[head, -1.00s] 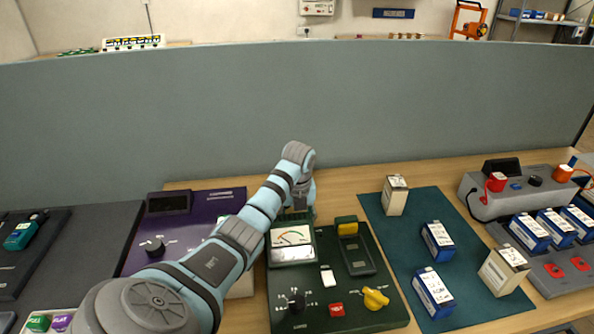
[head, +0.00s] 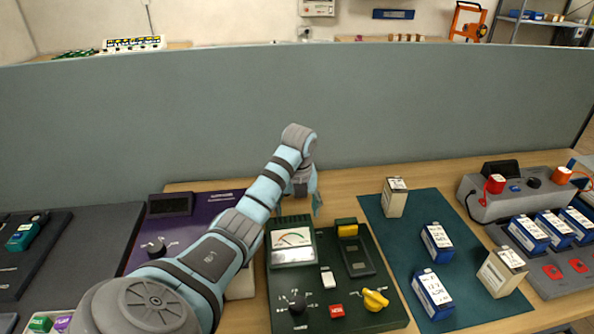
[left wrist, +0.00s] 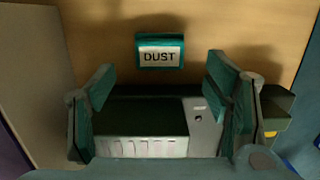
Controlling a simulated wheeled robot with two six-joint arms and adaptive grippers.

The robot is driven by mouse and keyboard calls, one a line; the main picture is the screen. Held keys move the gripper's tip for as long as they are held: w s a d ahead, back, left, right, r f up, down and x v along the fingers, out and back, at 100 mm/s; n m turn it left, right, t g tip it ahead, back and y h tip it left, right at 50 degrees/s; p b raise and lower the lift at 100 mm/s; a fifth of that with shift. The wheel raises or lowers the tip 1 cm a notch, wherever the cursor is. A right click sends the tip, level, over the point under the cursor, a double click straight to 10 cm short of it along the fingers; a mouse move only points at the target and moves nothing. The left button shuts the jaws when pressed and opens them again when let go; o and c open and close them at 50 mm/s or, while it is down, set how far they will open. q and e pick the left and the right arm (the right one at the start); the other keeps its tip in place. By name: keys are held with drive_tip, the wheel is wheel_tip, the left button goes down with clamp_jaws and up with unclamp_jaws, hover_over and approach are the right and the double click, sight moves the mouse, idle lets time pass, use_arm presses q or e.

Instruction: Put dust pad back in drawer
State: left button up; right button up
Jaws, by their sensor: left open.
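In the left wrist view, a small teal dust pad (left wrist: 160,52) with a white "DUST" label lies on the bare wooden bench. My left gripper (left wrist: 162,76) is open and empty, with its two teal fingers spread on either side and the pad apart from them, past the fingertips. In the head view, my left gripper (head: 305,198) hangs at the back edge of the green meter panel, partly hidden by its own wrist. I cannot make out the pad in the head view. No drawer can be made out in either view. My right gripper is not in view.
The green panel (head: 325,262) with its meter (head: 292,247) and yellow knob stands close to my gripper. A purple panel (head: 195,210) is left of it, and a teal mat (head: 408,225) with several batteries is right. A grey partition (head: 300,105) closes off the back.

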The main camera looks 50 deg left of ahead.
use_arm(q)
wheel_tip(320, 180, up, 7)
drive_tip(key=p, duration=0.5)
drive_tip(key=shift+s+d, duration=0.2)
drive_tip(key=shift+d, duration=0.15)
drive_tip(key=shift+s, duration=0.1)
drive_tip(key=c, duration=0.3)
drive_tip(key=shift+m, duration=0.5)
drive_tip(key=s+a+b, duration=0.1)
drive_tip(key=a+b, duration=0.1)
drive_tip(key=s+a+f+b, duration=0.1)
drive_tip(key=a+b, duration=0.1)
drive_tip(key=a, duration=0.1)
drive_tip(key=s+a+b, duration=0.1)
drive_tip(key=a+b, duration=0.1)
drive_tip(key=shift+s+a+f, duration=0.2)
drive_tip(key=shift+s+f, duration=0.05)
drive_tip(key=shift+f, duration=0.15)
drive_tip(key=c, duration=0.4)
wheel_tip(320, 180, up, 4)
drive_tip(key=d+m+t+h+b, duration=0.2)
drive_tip(key=m+t+h, duration=0.15)
drive_tip(key=m, duration=1.35)
drive_tip(key=shift+c, duration=0.2)
drive_tip(key=shift+g, duration=0.35)
drive_tip(key=x, duration=0.9)
drive_tip(key=d+x, duration=0.1)
drive_tip(key=x, duration=0.4)
drive_tip(key=shift+s, duration=0.1)
